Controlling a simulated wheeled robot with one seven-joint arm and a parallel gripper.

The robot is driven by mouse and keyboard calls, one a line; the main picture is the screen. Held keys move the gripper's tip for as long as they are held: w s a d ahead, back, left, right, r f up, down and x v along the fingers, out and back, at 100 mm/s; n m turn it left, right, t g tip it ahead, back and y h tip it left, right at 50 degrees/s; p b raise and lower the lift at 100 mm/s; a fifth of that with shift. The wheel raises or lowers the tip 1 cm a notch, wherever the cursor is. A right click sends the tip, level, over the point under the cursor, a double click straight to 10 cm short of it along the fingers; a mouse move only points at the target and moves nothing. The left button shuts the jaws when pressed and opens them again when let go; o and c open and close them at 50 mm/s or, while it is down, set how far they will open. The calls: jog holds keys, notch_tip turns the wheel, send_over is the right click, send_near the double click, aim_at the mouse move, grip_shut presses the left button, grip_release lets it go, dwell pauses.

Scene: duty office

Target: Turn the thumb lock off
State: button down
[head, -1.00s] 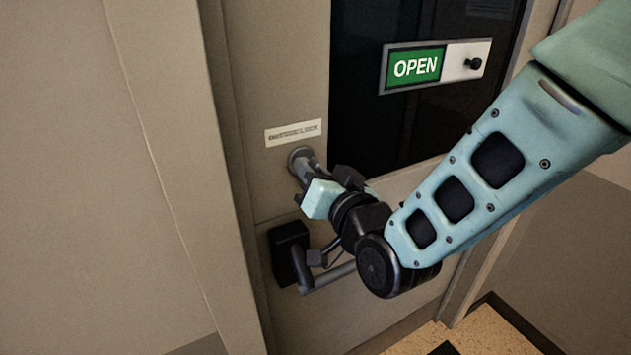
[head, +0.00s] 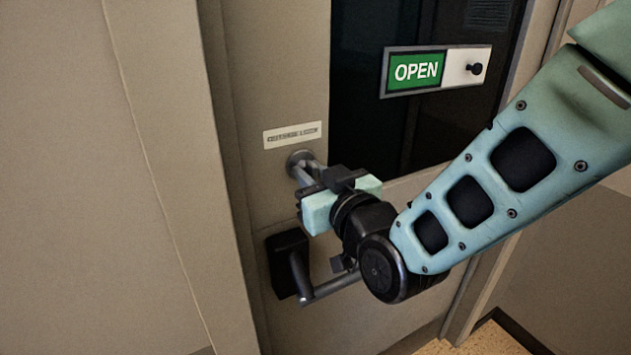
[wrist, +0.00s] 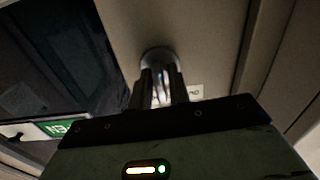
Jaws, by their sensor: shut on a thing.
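The thumb lock (head: 299,160) is a round metal rose on the door, just below a small white label. It also shows in the wrist view (wrist: 158,56), straight ahead of my fingers. My gripper (head: 309,183) reaches it from the lower right and is shut on its turn piece, with one dark finger on each side in the wrist view (wrist: 160,90). The turn piece is mostly hidden between the fingers, so its exact angle is hard to tell.
A dark door lever (head: 290,262) with a metal bar sits close below my gripper. A green OPEN sign (head: 416,71) with a black knob is on the dark window at the upper right. The door frame (head: 165,150) stands at the left.

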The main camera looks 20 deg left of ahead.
jog(key=c, duration=1.5)
grip_release()
jog(key=shift+s+d, duration=0.1)
jog(key=b+v, duration=0.3)
jog(key=v, duration=0.5)
jog(key=shift+s+d, duration=0.3)
jog(key=s+d+f+m+g+h, duration=0.1)
jog(key=s+d+f+g+h, duration=0.3)
jog(key=d+f+h, duration=0.5)
jog(key=s+d+g+h, duration=0.1)
jog(key=s+d+g, duration=0.1)
jog(key=d, duration=0.3)
jog(key=s+d+f+m+g+h, duration=0.1)
jog(key=s+d+g, duration=0.2)
jog(key=s+d, duration=0.1)
jog(key=s+d+m+g+h, duration=0.1)
jog(key=s+d+g+h, duration=0.1)
jog(key=s+d, duration=0.2)
jog(key=shift+s+d+f+g, duration=0.1)
jog(key=shift+d+f+g, duration=0.05)
jog(key=shift+d, duration=0.6)
jog(key=shift+s+d+f+g, duration=0.1)
jog(key=shift+d+f+g, duration=0.05)
jog(key=shift+d, duration=0.6)
